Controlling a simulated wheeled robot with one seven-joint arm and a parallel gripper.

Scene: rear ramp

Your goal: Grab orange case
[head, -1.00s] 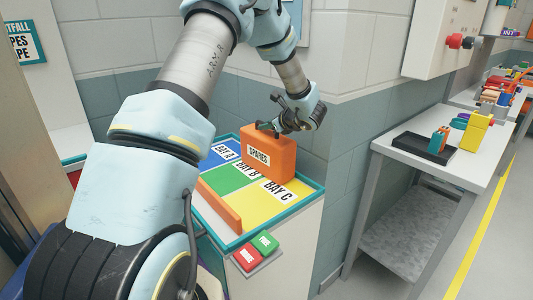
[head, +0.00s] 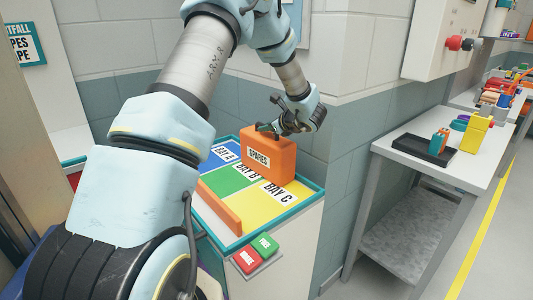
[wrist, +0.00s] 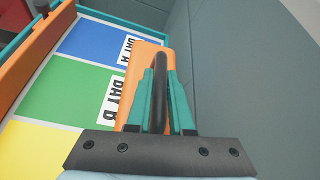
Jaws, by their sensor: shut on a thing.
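The orange case (head: 272,161), labelled SPARES, stands upright on the coloured tray (head: 228,243) against the wall side. My gripper (head: 266,129) is at the top of the case. In the wrist view, my gripper (wrist: 160,95) has its two teal fingers on either side of the case's dark handle (wrist: 160,75), shut on it. The orange top of the case (wrist: 134,88) shows beneath the fingers. The case's underside is hidden, so I cannot tell whether it touches the tray.
The tray has blue, green and yellow bays and an orange bar (head: 219,207) along its front. Red and green buttons (head: 264,245) sit on the stand's front. A grey wall is close behind the case. A white table (head: 440,160) stands to the right.

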